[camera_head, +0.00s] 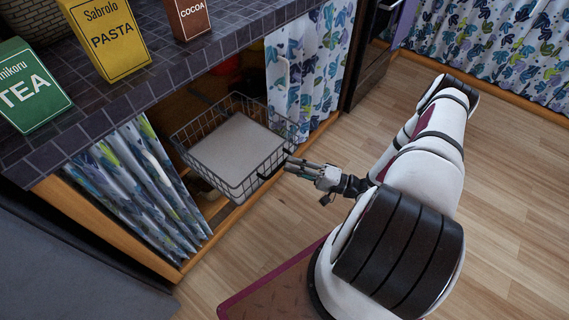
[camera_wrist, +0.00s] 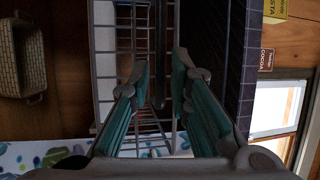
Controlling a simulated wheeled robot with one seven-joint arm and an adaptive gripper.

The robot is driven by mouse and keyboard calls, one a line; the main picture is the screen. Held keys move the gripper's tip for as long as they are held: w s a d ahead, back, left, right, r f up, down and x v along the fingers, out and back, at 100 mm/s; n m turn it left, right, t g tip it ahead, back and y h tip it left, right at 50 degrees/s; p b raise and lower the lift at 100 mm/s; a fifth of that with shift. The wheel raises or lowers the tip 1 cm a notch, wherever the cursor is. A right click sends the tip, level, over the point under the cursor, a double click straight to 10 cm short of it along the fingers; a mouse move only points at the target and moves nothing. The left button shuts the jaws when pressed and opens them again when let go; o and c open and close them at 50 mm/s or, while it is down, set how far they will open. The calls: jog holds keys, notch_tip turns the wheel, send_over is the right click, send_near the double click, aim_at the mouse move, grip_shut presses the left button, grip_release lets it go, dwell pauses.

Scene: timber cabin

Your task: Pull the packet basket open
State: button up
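The wire basket (camera_head: 250,181) sits in the opening of the low cabinet, its front by the wooden sill. A pale grey flat surface fills its inside; I cannot tell whether it is a liner or contents. A dark handle (camera_wrist: 158,45) on its front runs upright through the wrist view. My gripper (camera_head: 287,166) is at the basket's front, close to the handle. In the wrist view my gripper (camera_wrist: 161,66) has its fingers apart, one on each side of the handle, with gaps visible. Contact at the far end of the fingertips is hard to tell.
Patterned curtains hang left (camera_head: 150,190) and right (camera_head: 300,75) of the opening. The dark tiled counter (camera_head: 160,85) above carries a tea box (camera_head: 30,88), a pasta box (camera_head: 108,40) and a cocoa box (camera_head: 190,17). Wooden floor (camera_head: 265,230) in front is clear.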

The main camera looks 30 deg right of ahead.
jog(key=v, duration=0.8)
jog(key=shift+s+d, duration=0.2)
jog(key=shift+s, duration=0.1)
